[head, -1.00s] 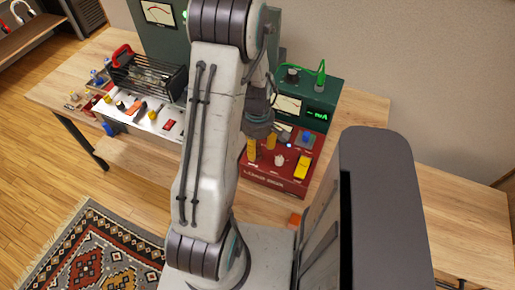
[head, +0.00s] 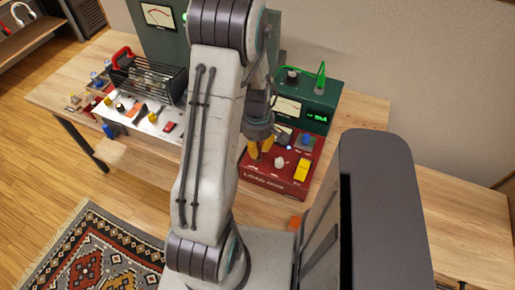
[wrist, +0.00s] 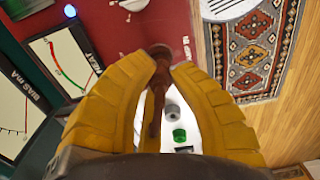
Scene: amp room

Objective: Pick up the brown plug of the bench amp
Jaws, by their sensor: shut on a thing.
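In the wrist view the brown plug (wrist: 157,88) stands between the two yellow fingers of my gripper (wrist: 161,66). The fingers are shut on its slim shaft, and its wider round head shows at the fingertips. In the head view my gripper (head: 260,150) is over the red load box (head: 262,180), with its fingers pointing down. The plug cannot be made out there. Whether the plug touches the red panel is hard to tell.
A green mA meter (head: 318,103) with a green lead stands behind the red box. A white panel unit (head: 142,118) with knobs and a black cage is at left. The wooden bench (head: 440,205) is clear at right. A patterned rug (head: 95,255) lies on the floor.

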